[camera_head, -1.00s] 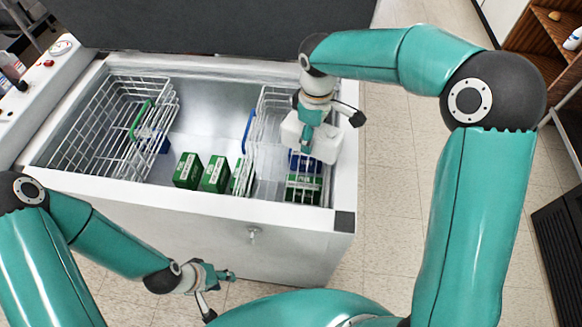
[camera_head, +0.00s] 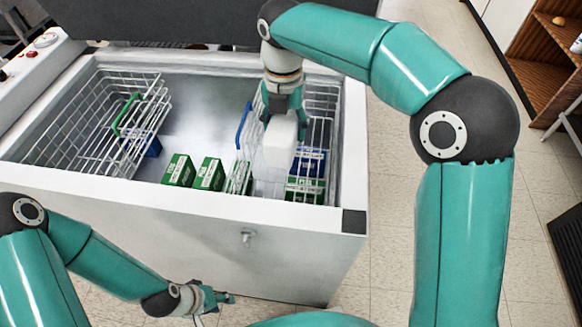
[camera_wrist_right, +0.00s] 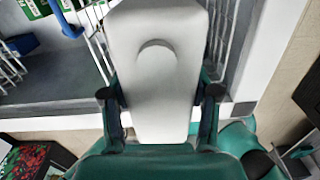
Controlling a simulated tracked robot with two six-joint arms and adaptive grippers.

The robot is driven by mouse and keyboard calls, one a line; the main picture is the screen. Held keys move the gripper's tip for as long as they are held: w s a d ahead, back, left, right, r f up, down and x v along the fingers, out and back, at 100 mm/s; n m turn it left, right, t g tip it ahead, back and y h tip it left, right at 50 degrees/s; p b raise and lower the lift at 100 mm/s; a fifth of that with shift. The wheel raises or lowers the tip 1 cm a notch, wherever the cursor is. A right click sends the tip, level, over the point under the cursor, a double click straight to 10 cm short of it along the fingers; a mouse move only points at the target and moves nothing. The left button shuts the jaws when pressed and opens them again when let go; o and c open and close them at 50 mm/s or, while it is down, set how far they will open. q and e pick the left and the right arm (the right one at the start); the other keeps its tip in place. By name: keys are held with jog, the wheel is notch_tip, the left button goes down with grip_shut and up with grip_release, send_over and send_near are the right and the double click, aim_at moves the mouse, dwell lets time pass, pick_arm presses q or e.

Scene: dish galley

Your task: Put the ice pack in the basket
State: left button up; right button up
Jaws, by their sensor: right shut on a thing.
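The ice pack (camera_head: 281,141) is a white block held in my right gripper (camera_head: 283,112). It hangs over the right wire basket (camera_head: 322,120) inside the chest freezer. In the right wrist view the ice pack (camera_wrist_right: 155,60) stands between the two fingers of my right gripper (camera_wrist_right: 160,105), which touch its sides. Whether its lower end is below the basket rim I cannot tell. The right basket holds blue and green boxes (camera_head: 309,162). My left gripper (camera_head: 212,298) is low in front of the freezer, away from the baskets, and its jaws are too small to judge.
The left wire basket (camera_head: 85,120) has a green handle and a blue box (camera_head: 152,146) beside it. Green boxes (camera_head: 208,173) stand on the freezer floor between the baskets. The freezer's front rim (camera_head: 170,200) is a raised edge. A wooden shelf (camera_head: 535,60) stands far right.

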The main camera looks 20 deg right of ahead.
jog(key=shift+a+f+n, duration=0.1)
jog(key=shift+n, duration=0.2)
jog(key=shift+f, duration=0.3)
notch_tip(320, 180, down, 19)
jog(key=b, duration=0.5)
jog(key=shift+f, duration=0.2)
jog(key=o, duration=1.5)
jog(key=shift+s, duration=0.1)
notch_tip(320, 180, up, 12)
jog(key=p, duration=0.2)
jog(key=shift+r+p, duration=0.15)
jog(key=shift+p, duration=0.2)
